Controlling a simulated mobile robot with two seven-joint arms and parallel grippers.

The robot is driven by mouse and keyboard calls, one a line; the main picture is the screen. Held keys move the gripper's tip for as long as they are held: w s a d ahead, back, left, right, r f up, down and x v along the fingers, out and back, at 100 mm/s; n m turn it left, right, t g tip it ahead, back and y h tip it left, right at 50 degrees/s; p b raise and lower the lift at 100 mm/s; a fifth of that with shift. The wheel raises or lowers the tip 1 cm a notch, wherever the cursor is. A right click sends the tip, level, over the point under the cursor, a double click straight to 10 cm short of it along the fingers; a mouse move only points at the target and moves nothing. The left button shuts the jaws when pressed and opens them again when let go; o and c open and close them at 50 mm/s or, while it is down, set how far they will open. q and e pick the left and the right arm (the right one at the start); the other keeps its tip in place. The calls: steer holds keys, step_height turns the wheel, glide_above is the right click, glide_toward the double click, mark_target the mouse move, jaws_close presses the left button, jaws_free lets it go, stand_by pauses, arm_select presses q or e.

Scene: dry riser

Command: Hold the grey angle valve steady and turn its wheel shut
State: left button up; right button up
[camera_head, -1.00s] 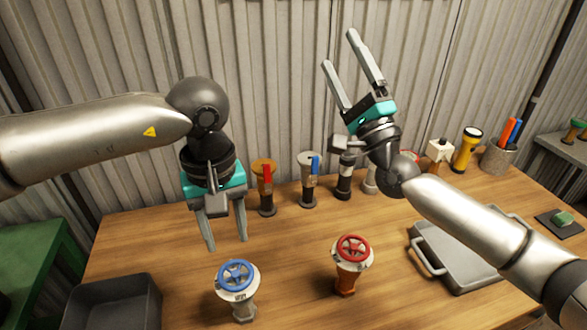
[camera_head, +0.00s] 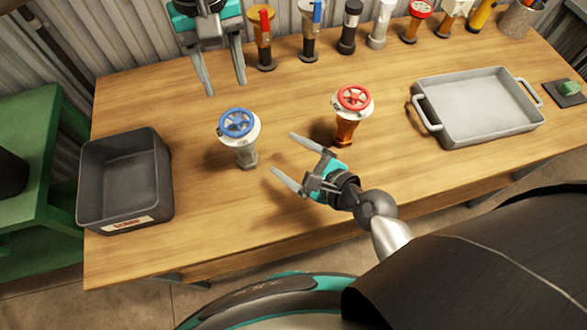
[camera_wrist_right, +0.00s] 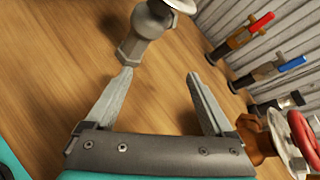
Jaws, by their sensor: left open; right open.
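The grey angle valve (camera_head: 246,153) with a blue wheel (camera_head: 237,123) stands upright on the wooden table in the head view. In the right wrist view, its grey body (camera_wrist_right: 145,38) is just beyond the fingertips, with its top cut off by the frame edge. My right gripper (camera_head: 282,152) is open and empty, low over the table to the right of the valve, fingers pointing toward its body without touching. My left gripper (camera_head: 226,88) is open and empty, fingers pointing down, behind the valve and apart from it.
An orange valve with a red wheel (camera_head: 353,98) stands right of the grey valve, close to my right gripper. A dark bin (camera_head: 125,183) is at the left, a grey tray (camera_head: 478,105) at the right. Several fittings and a yellow flashlight (camera_head: 482,14) line the back.

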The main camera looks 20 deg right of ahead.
mark_target(252, 153)
steer(key=s+a+r+m, duration=0.1)
steer(key=s+r+m, duration=0.2)
steer(key=s+m, duration=0.25)
steer(key=shift+y, duration=0.4)
steer(key=x, duration=1.4)
steer(key=shift+w+a+f, duration=0.1)
steer(key=shift+a+f, duration=0.1)
steer(key=shift+a, duration=0.15)
steer(key=shift+c, duration=0.4)
steer(key=shift+r, duration=0.1)
jaws_close()
